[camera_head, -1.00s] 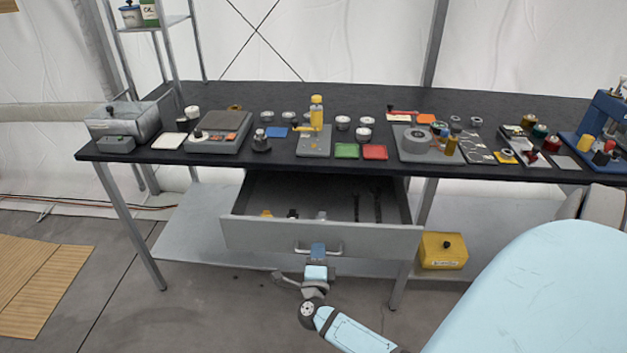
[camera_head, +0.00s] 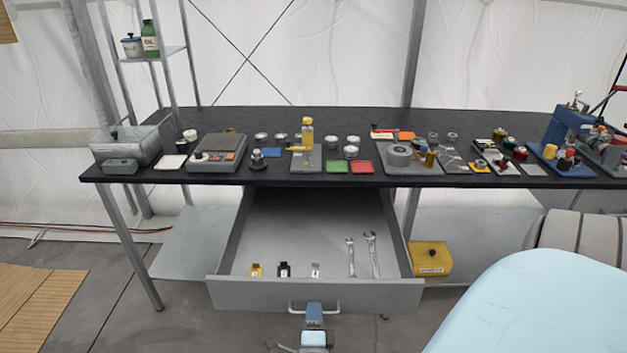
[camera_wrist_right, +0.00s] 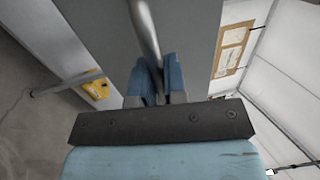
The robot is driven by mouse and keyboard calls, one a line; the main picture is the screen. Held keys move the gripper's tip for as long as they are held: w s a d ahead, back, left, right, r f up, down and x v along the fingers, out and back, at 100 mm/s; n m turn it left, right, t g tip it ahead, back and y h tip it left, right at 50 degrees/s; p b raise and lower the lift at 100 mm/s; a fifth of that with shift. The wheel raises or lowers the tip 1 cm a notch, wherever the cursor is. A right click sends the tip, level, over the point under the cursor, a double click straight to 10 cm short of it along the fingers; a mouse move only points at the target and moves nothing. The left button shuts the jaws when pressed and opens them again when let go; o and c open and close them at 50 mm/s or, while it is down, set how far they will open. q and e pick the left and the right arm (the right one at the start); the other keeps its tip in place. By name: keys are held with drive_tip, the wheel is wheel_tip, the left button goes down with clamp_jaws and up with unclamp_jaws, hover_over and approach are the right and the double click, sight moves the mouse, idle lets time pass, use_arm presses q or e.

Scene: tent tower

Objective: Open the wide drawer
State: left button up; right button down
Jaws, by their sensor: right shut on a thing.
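The wide drawer (camera_head: 240,293) under the black-topped table (camera_head: 230,186) is pulled well out, with its grey floor showing. Inside, near the front, lie two wrenches (camera_head: 372,256) and several small items, among them a yellow one (camera_head: 256,270) and a black one (camera_head: 284,269). My right gripper (camera_head: 314,312) is at the middle of the drawer front, shut on the bar handle (camera_head: 294,307). In the right wrist view, the blue fingers (camera_wrist_right: 160,80) are closed around the metal handle bar (camera_wrist_right: 143,30). My left gripper is not in view.
A yellow box (camera_head: 430,259) sits on the lower shelf right of the drawer. The tabletop holds a grey bin (camera_head: 135,147), a scale (camera_head: 217,155), colored trays and a blue press (camera_head: 567,135). The floor before the drawer's left side is clear.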

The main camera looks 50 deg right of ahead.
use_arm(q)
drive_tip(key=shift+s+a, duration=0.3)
use_arm(e)
drive_tip(key=shift+s+a, duration=0.35)
drive_tip(key=shift+a, duration=0.15)
drive_tip(key=c, duration=1.2)
unclamp_jaws()
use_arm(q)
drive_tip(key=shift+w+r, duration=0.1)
